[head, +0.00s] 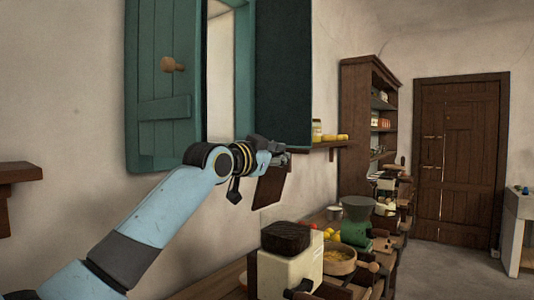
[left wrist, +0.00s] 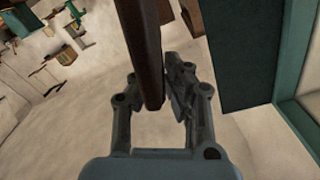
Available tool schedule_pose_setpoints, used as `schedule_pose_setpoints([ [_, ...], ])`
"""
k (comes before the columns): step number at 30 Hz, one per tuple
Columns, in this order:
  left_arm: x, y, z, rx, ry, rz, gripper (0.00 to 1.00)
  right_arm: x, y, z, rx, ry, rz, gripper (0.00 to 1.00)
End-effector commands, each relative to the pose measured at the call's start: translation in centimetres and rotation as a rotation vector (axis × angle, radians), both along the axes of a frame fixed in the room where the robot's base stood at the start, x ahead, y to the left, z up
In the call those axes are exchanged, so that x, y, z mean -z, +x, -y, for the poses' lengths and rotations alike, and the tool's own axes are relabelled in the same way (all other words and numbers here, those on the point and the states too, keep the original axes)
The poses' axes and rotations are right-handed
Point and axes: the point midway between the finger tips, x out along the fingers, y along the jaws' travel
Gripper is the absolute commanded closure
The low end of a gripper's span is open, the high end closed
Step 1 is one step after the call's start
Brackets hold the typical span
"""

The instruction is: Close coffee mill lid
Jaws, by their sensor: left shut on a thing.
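My left gripper (head: 274,153) is raised in front of the wall by the window shutters. It is shut on a flat dark brown panel (head: 270,188), which hangs tilted below the fingers; I cannot tell for certain that it is the mill's lid. In the left wrist view the panel (left wrist: 143,50) stands edge-on between the two fingers (left wrist: 155,92). A cream box with a dark brown top (head: 288,272), which looks like the coffee mill, stands below and apart from the panel. A dark handle shows low at its front. My right gripper is not in view.
Behind the cream box are a wooden bowl (head: 340,267), a green device with a grey hopper (head: 357,222) and yellow and red produce on the counter. A teal shutter (head: 160,110) and a wall shelf (head: 326,147) are near my arm. Open air surrounds the panel.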

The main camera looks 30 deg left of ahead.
Motion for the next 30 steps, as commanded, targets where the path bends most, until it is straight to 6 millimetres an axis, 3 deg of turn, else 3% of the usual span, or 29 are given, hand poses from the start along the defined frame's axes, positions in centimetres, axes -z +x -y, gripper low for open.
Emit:
schedule_pose_setpoints([
  [15, 3.3, -0.5, 5.9, 0.001, 0.484, 0.042, 1.0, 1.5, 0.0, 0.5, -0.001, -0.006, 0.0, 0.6],
  [30, 8.8, -0.7, 9.4, 0.002, 0.949, 0.077, 1.0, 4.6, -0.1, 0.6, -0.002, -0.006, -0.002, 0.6],
])
